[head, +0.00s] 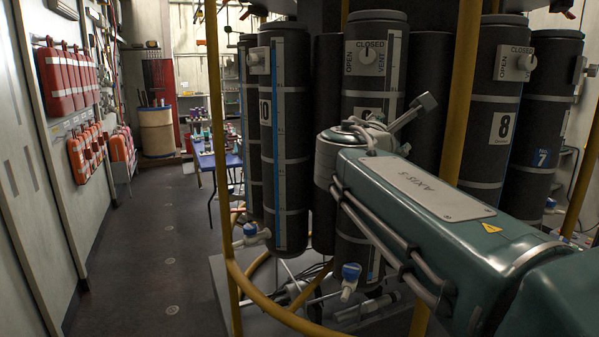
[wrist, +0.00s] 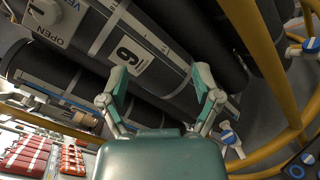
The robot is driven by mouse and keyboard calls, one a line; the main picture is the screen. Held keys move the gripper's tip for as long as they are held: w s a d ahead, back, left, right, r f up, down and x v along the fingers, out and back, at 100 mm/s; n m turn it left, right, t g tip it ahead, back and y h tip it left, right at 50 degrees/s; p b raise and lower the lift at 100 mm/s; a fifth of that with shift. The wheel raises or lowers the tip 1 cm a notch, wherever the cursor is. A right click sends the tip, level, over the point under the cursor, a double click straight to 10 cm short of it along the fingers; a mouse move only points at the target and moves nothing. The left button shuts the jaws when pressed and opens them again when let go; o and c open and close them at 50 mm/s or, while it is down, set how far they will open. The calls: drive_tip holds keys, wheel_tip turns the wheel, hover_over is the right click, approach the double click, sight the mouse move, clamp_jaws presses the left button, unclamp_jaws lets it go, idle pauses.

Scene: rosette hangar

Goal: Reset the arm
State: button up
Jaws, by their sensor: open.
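My gripper (wrist: 160,78) is open and empty in the wrist view, its two green-tipped fingers spread apart. Behind the fingers is a dark cylinder labelled 9 (wrist: 178,50), tilted in that view; I cannot tell the exact gap, and no contact shows. In the head view my green arm reaches in from the lower right towards the rack of cylinders. Its far end is in front of the middle cylinder (head: 375,70), whose number plate is partly hidden. My gripper's fingers cannot be made out clearly in the head view.
Yellow rails (head: 222,150) surround the cylinders, close to my arm. Cylinder 10 (head: 290,140) stands left, cylinder 8 (head: 490,130) right. Blue-capped valves (head: 350,273) stick out low down. A clear floor aisle (head: 150,240) runs left, past red canisters (head: 62,80) on the wall.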

drive_tip(key=s+d+f+m+g+y, duration=0.2)
drive_tip(key=s+d+f+m+g, duration=0.2)
drive_tip(key=s+f+m, duration=0.5)
drive_tip(key=s+a+f+m+g+y, duration=0.2)
drive_tip(key=s+f+m+y, duration=0.2)
drive_tip(key=s+f, duration=0.5)
drive_tip(key=s+a+f+m+g+y, duration=0.3)
drive_tip(key=s+f+m, duration=0.4)
drive_tip(key=s+f, duration=0.3)
wheel_tip(320, 180, down, 4)
drive_tip(key=shift+a+f+y, duration=0.15)
drive_tip(key=shift+a+y, duration=0.05)
drive_tip(key=shift+y, duration=0.3)
